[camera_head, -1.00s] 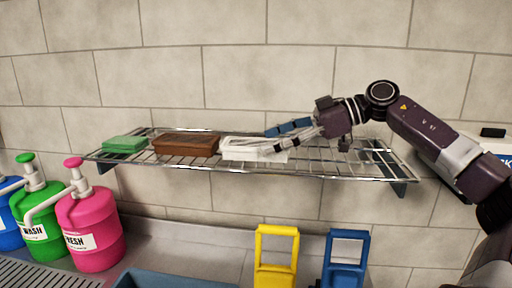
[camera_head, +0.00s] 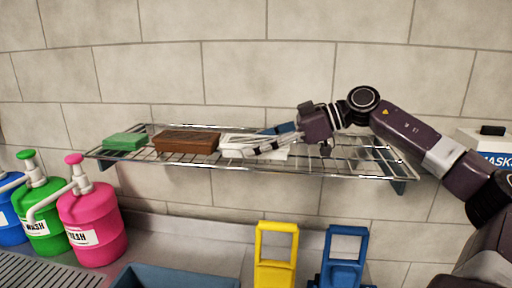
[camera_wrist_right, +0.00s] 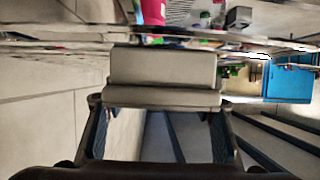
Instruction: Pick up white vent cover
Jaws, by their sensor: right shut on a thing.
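The white vent cover (camera_head: 238,150) is a flat pale piece on the wire shelf, right of the brown block. My right gripper (camera_head: 262,143) reaches in from the right with its fingers along it, covering part of it. In the right wrist view the pale vent cover (camera_wrist_right: 163,68) sits between the two fingers of my right gripper (camera_wrist_right: 161,110), which is shut on it. The head view does not clearly show whether the cover is clear of the wires. My left gripper is not in view.
The wire shelf (camera_head: 350,165) also holds a green block (camera_head: 125,141) and a brown block (camera_head: 186,141) to the left. Below are pump bottles, including a pink one (camera_head: 92,228), a blue bin (camera_head: 175,278), a yellow frame (camera_head: 277,228) and a blue frame (camera_head: 346,232). The shelf's right end is bare.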

